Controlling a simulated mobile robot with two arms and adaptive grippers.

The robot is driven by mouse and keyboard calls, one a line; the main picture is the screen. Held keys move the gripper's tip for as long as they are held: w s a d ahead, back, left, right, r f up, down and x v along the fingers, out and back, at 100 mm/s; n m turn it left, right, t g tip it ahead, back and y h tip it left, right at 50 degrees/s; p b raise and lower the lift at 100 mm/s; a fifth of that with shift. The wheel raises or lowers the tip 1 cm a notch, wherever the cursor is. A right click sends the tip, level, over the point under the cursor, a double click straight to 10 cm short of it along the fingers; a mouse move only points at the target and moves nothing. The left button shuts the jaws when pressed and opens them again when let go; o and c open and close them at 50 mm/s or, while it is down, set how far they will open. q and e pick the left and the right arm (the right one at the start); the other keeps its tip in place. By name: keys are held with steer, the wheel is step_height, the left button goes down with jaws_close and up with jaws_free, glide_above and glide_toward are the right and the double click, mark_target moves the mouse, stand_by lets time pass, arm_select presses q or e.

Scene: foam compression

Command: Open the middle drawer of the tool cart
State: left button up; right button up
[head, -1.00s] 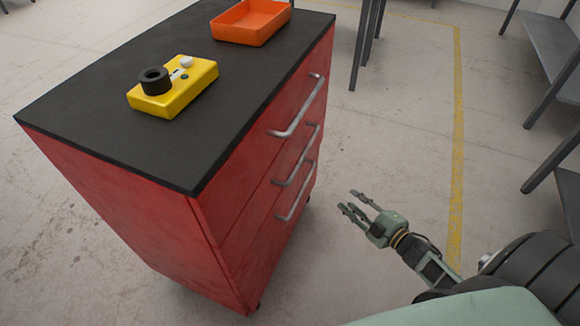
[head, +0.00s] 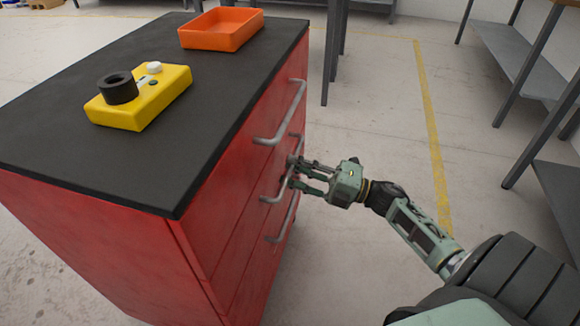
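The red tool cart (head: 100,239) stands at the left with a black top, and its drawer front faces right. Three grey bar handles show: the top handle (head: 287,118), the middle handle (head: 272,196) and the bottom handle (head: 283,227). The drawers look closed. My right gripper (head: 298,173) is at the middle handle, its fingers pointing left and reaching around or beside the bar. The fingers look apart, but whether they touch the bar cannot be told. My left gripper is not in view.
On the cart top are a yellow box (head: 150,99) with a black ring (head: 118,88) and an orange tray (head: 221,30). Grey-legged tables (head: 505,60) stand at the right and back. The floor right of the cart is clear, with a yellow line (head: 428,110).

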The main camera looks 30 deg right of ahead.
steer(key=shift+x, duration=0.75)
jaws_close()
